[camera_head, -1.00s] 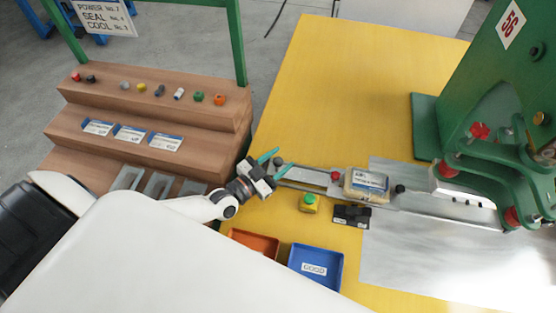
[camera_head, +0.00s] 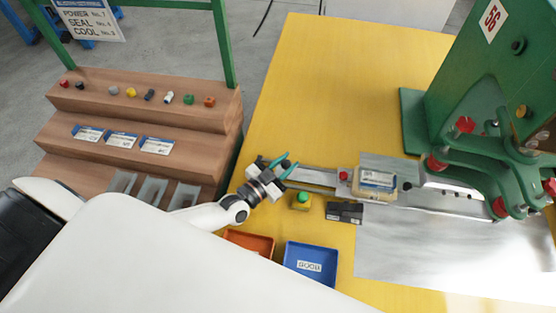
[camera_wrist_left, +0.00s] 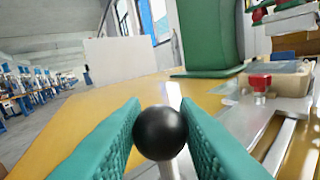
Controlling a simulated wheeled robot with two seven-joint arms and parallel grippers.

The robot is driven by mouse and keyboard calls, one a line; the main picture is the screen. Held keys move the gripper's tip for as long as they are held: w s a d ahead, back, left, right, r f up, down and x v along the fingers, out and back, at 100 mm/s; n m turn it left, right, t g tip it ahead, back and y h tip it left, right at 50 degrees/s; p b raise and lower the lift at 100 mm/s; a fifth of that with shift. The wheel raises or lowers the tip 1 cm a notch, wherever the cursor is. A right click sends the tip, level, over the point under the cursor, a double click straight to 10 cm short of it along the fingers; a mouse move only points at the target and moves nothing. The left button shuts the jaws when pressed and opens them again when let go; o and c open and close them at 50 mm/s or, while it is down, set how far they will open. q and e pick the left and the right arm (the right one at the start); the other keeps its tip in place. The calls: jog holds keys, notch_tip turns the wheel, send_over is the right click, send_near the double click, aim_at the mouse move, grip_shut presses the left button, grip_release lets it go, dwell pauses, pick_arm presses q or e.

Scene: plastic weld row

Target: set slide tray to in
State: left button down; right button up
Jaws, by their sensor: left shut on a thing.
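My left gripper (camera_head: 284,169) is at the left end of the slide rail (camera_head: 318,176) on the yellow table. In the left wrist view its teal fingers (camera_wrist_left: 160,135) are closed around a black ball knob (camera_wrist_left: 161,132) on a short pale stem. The slide tray (camera_head: 375,184) carries a beige block with a labelled pack and sits partway along the rail, left of the green press (camera_head: 470,120). A red knob (camera_head: 343,175) stands at the tray's left side and also shows in the left wrist view (camera_wrist_left: 260,82). My right gripper is not in view.
A green button box (camera_head: 301,201) and a black block (camera_head: 344,212) stand in front of the rail. An orange bin (camera_head: 249,241) and a blue bin marked GOOD (camera_head: 312,262) lie nearer. A wooden stepped rack (camera_head: 150,110) stands at left. The table behind the rail is clear.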

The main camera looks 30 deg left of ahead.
pick_arm(q)
jog(key=shift+a, duration=0.1)
jog(key=c, duration=1.1)
grip_release()
jog(key=shift+c, duration=0.2)
notch_tip(320, 180, up, 10)
jog(key=shift+p, duration=1.15)
